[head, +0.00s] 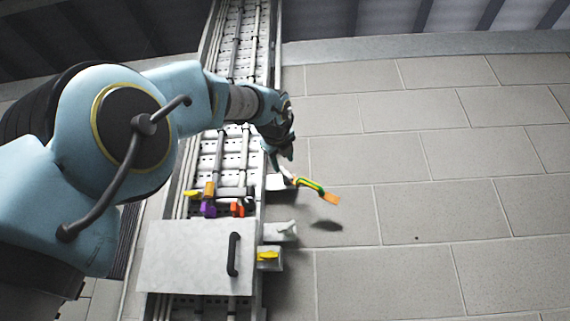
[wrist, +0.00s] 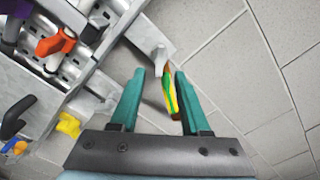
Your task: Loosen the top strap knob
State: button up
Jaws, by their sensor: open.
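A pale grey wing-shaped knob (wrist: 160,58) stands on a grey plate (wrist: 136,31) at the tray's edge in the wrist view. A green-and-yellow strap (wrist: 171,97) extends from beside it. In the head view the strap (head: 311,185) sticks out to the right of the tray and ends in an orange tip. My gripper (wrist: 157,76) is open. Its fingers lie either side of the knob and strap in the picture, with the strap close to the right finger. I cannot tell whether they touch. In the head view my wrist hides part of the tray above the strap.
Below are a second plate with a pale knob (head: 287,229) and a yellow knob (head: 268,255). Purple (head: 208,209) and orange (head: 238,209) handles sit left, above a grey panel (head: 190,258) with a black handle (head: 234,254). Bare tiled surface (head: 430,220) lies to the right.

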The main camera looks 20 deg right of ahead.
aim_at(285, 171)
jog(key=p+x, duration=0.1)
jog(key=x, duration=0.1)
jog(key=p+x, duration=0.1)
jog(key=x, duration=0.1)
jog(key=shift+r+p, duration=0.25)
jog(key=shift+p, duration=0.05)
jog(key=shift+w+d+f+p, duration=0.1)
jog(key=shift+w+d+p, duration=0.15)
jog(key=shift+w, duration=0.15)
jog(key=shift+w+d+f+p, duration=0.1)
jog(key=shift+w+d+p, duration=0.1)
jog(key=shift+w, duration=0.2)
jog(key=shift+c, duration=0.3)
grip_shut()
